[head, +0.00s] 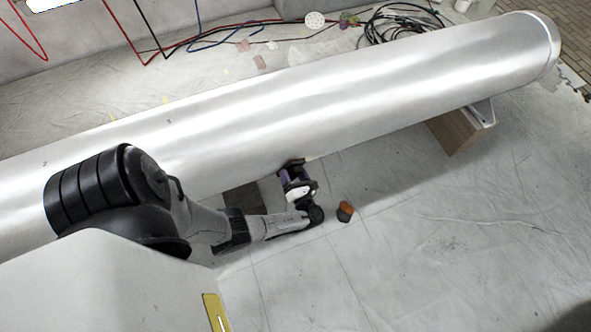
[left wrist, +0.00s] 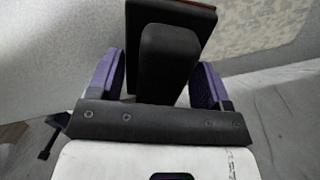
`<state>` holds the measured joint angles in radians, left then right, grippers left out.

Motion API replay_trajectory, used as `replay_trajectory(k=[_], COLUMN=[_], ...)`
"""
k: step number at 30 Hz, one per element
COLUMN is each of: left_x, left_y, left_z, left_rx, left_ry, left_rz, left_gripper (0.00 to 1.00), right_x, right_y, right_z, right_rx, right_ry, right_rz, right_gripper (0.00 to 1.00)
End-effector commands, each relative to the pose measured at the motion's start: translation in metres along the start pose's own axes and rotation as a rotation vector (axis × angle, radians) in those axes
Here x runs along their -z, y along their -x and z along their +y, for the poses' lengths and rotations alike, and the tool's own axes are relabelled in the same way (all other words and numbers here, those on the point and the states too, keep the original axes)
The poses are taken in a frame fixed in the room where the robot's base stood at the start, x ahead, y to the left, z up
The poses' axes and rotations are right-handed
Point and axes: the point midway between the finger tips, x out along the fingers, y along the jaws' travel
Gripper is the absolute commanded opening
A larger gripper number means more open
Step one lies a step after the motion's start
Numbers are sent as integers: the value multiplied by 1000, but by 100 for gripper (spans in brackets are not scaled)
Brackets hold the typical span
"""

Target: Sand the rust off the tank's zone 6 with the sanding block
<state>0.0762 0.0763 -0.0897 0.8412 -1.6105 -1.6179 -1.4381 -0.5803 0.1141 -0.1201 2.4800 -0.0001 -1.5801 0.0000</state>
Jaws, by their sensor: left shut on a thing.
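The tank (head: 300,105) is a long, shiny silver cylinder lying diagonally across the head view. Small dark marks show on its upper left part; I cannot read a zone 6 label or make out rust on the visible side. My left gripper (head: 293,174) is low at the tank's near side. In the left wrist view its purple fingers (left wrist: 160,80) are shut on the black handle of the sanding block (left wrist: 170,55). The block has a brown edge, which shows in the head view (head: 292,162) close to the tank; contact cannot be told. My right gripper is out of view.
A small orange and dark block (head: 345,211) lies on the sheeted floor, right of my left gripper. A wooden support (head: 453,132) stands under the tank's right part. Cables (head: 395,22) lie behind the tank. The floor at front right is largely clear.

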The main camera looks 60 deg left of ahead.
Motion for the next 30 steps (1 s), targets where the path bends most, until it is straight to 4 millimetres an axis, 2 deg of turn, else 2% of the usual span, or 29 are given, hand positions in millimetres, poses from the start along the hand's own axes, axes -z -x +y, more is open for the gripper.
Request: replay_trajectory(k=[11,24,30], left_x=[0,-1,-1], left_y=[9,50,60], left_z=[-1,-1,-1], left_rx=[0,2,1], left_ry=[0,0,0], left_rz=[0,0,-2], left_gripper=[53,53,53], right_x=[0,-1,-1], right_y=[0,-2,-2], right_z=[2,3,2], right_rx=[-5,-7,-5], right_ry=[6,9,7], right_rz=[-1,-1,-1], right_gripper=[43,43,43])
